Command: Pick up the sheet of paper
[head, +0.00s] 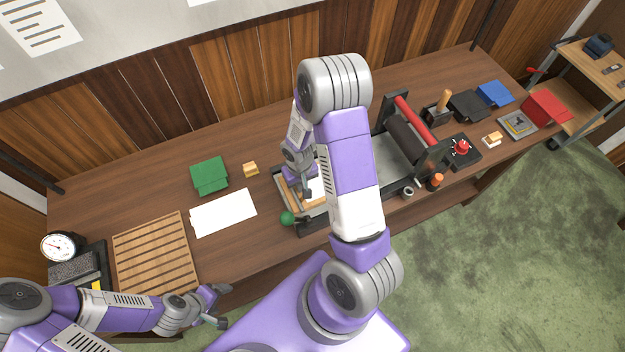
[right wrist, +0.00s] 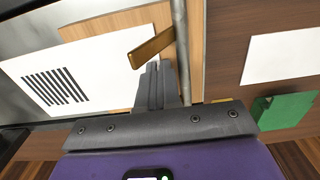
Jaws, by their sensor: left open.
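A white sheet of paper with black printed lines (right wrist: 60,85) shows in the right wrist view, over a wooden board (right wrist: 190,50). Its right edge meets the fingers of my right gripper (right wrist: 158,68), which are closed together at it. A brown tab (right wrist: 150,48) overlaps the sheet just beyond the fingertips. In the head view my right gripper (head: 305,190) is low over the press bed, and my arm hides most of the sheet (head: 319,186). My left gripper (head: 222,304) is open and empty near the table's front edge.
Blank white paper (head: 223,212) lies left of the press, beside a green block (head: 209,175) and a slatted wooden rack (head: 153,252). A roller with a red bar (head: 415,120) stands right of my right arm. Bare table (head: 130,190) lies behind the rack.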

